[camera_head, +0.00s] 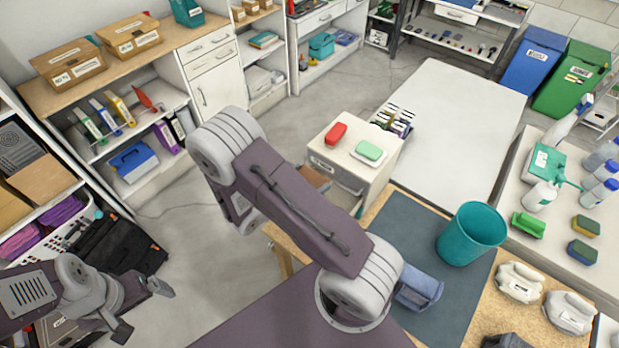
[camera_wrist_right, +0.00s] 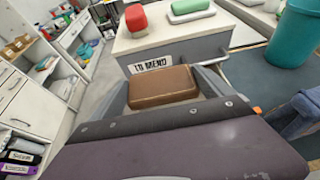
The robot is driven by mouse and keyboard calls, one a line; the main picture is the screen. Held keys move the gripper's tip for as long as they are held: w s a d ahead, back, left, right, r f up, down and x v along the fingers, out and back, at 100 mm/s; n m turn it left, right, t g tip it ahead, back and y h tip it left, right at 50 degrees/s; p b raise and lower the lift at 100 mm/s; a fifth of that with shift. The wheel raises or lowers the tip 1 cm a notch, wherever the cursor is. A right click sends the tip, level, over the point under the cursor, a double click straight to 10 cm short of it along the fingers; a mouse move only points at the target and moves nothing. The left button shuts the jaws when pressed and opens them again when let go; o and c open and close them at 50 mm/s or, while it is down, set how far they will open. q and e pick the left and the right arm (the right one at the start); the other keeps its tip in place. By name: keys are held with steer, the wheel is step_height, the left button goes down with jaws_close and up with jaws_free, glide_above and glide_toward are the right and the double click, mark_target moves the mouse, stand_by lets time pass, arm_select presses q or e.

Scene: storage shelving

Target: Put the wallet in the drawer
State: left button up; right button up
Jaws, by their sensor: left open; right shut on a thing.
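A brown wallet (camera_wrist_right: 163,86) shows in the right wrist view, in front of a small pale cabinet (camera_wrist_right: 160,38) labelled "TO MEND". My right gripper (camera_wrist_right: 165,80) is shut on the wallet. My left gripper (camera_head: 141,308) is open and empty at lower left, far from the cabinet.
A red block (camera_head: 336,132) and a green soap-like block (camera_head: 370,151) sit on the cabinet top. A teal bin (camera_head: 470,235) and a blue-grey object (camera_head: 418,290) stand on the dark mat (camera_head: 405,215) to the right. A white table (camera_head: 455,120) behind is largely clear.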

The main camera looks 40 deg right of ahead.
steer(key=shift+a+f, duration=0.15)
steer(key=shift+f, duration=0.25)
steer(key=f+b, duration=0.3)
steer(key=f, duration=0.1)
steer(key=shift+d, duration=0.35)
steer(key=shift+a+f+b, duration=0.15)
steer(key=shift+f+b, duration=0.1)
steer(key=shift+b, duration=0.3)
steer(key=o, duration=1.3)
steer(key=shift+c, duration=0.2)
